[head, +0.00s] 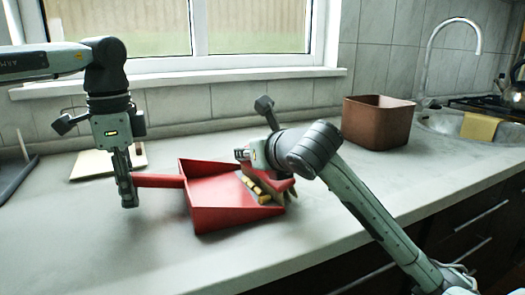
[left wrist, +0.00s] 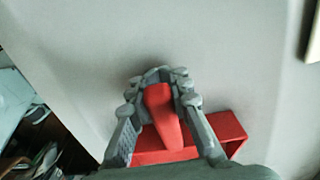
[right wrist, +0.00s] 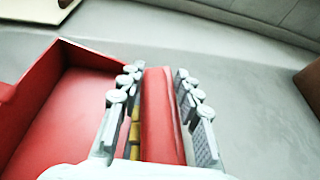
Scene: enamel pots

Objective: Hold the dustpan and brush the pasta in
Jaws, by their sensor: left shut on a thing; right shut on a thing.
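The red dustpan (head: 215,192) lies on the counter with its open side toward the right. My left gripper (head: 126,190) is shut on the dustpan's handle (head: 158,181), which also shows in the left wrist view (left wrist: 163,105). My right gripper (right wrist: 155,92) is shut on the red brush (right wrist: 161,115), seen from above in the right wrist view. In the head view the brush (head: 281,184) is at the dustpan's open edge, partly hidden by my right arm.
A brown bin (head: 378,122) stands at the back right, before the sink (head: 462,124) with a yellow cloth (head: 480,127). A pale board (head: 92,164) lies behind my left gripper. A dark tray (head: 14,178) is at the far left. The counter's front is clear.

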